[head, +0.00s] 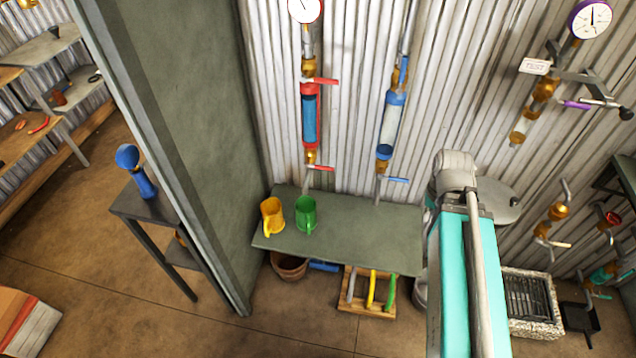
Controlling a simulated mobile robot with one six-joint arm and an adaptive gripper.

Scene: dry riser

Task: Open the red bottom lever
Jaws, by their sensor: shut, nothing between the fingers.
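The red bottom lever (322,168) is on the wall, below the red-framed sight tube (310,115) with blue inside. It sticks out to the right, across the upright pipe. A second red lever (324,81) sticks out to the right above the same tube. My turquoise arm rises at the right of the bottom lever, apart from it. I cannot make out my gripper in this view.
A grey-green table (350,235) below the levers holds a yellow mug (272,216) and a green mug (306,215). A blue tube (392,112) with a blue bottom lever (396,179) hangs to the right. A grey partition (175,130) stands left.

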